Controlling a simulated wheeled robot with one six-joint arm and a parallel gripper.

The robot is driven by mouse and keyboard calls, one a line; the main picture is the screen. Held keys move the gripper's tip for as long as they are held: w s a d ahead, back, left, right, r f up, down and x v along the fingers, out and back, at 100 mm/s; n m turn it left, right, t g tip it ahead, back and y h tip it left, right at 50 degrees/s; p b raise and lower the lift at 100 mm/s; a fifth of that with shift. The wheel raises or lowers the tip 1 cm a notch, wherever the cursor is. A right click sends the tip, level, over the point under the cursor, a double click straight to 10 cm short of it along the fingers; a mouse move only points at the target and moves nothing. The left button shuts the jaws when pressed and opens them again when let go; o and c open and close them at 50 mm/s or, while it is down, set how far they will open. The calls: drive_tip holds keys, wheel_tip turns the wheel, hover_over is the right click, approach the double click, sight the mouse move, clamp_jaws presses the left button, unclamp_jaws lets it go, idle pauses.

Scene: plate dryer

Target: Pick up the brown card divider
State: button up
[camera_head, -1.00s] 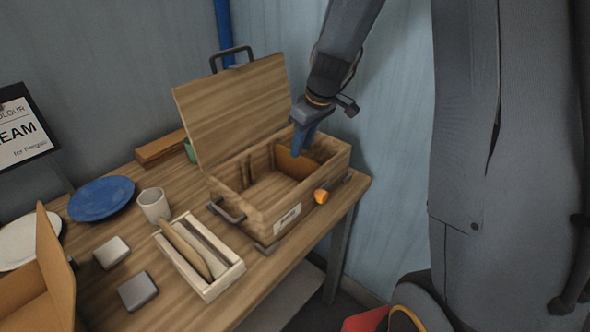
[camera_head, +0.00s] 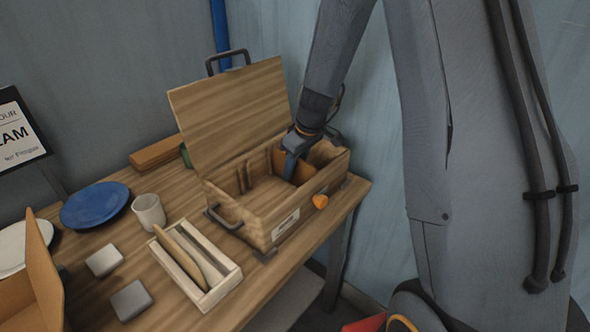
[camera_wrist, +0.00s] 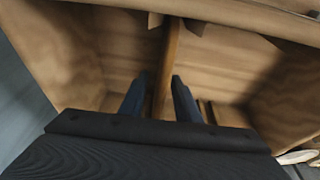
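The brown card divider (camera_head: 303,171) stands upright inside the open wooden box (camera_head: 262,218). In the wrist view the divider (camera_wrist: 167,62) shows edge-on as a narrow brown strip. My gripper (camera_head: 290,166) reaches down into the box from above. In the wrist view its two blue fingers (camera_wrist: 159,84) are apart, one on each side of the divider. The right finger looks very close to the divider, and a small gap shows at the left finger. I cannot tell whether either finger touches it. The divider's lower part is partly hidden by my gripper.
The box's raised lid (camera_head: 232,115) stands behind and left of my gripper. Left of the box are a white tray (camera_head: 235,281), a cup (camera_head: 149,211) and a blue plate (camera_head: 95,205). The box walls surround my fingers closely.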

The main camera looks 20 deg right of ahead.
drive_tip(key=shift+x, duration=1.2)
clamp_jaws()
drive_tip(key=shift+r, duration=0.1)
wheel_tip(320, 180, up, 18)
drive_tip(key=b, duration=0.3)
